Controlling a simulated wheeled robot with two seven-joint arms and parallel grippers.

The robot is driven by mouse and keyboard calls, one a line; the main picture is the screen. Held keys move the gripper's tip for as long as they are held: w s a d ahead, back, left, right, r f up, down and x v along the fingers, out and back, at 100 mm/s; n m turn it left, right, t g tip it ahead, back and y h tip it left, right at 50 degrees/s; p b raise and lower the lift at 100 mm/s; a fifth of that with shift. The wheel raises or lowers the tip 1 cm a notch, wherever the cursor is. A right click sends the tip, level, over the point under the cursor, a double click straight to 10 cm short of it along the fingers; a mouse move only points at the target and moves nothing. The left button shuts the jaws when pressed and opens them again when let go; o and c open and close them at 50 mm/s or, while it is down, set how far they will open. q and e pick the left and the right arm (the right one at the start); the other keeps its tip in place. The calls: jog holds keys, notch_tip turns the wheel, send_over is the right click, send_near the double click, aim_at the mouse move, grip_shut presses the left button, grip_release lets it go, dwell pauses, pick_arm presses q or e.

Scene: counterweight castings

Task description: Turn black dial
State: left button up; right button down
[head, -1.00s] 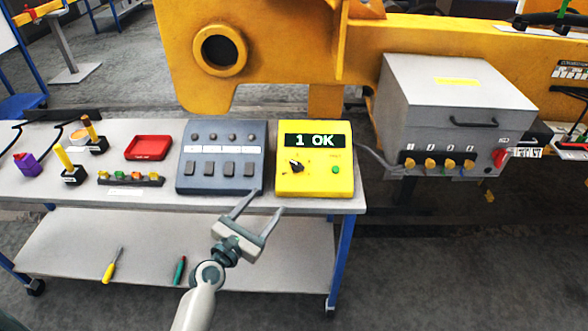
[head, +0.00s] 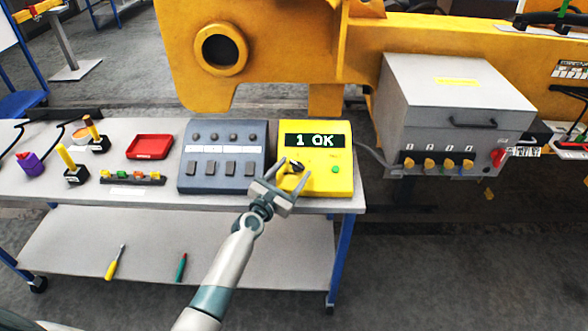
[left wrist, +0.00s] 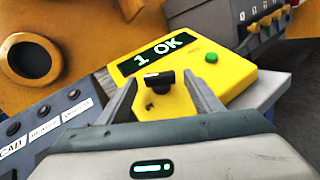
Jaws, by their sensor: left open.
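The black dial (head: 296,167) is on the front of the yellow box (head: 341,183), below its display, which reads "1 OK". In the left wrist view the dial (left wrist: 159,82) shows a pale mark on its face and lies between my finger tips. My left gripper (head: 292,169) is open, with one finger on each side of the dial. I cannot tell whether either finger touches it. A green button (head: 334,169) is to the right of the dial. My right gripper is not in view.
A grey-blue switch panel (head: 222,135) stands just left of the yellow box. A red tray (head: 150,147) and several small parts lie further left on the table (head: 120,205). A grey cabinet (head: 455,95) with orange knobs stands to the right.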

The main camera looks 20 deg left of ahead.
pick_arm(q)
jog(key=shift+w, duration=0.45)
jog(key=shift+d, duration=0.1)
jog(key=c, duration=1.1)
jog(key=shift+o, duration=0.2)
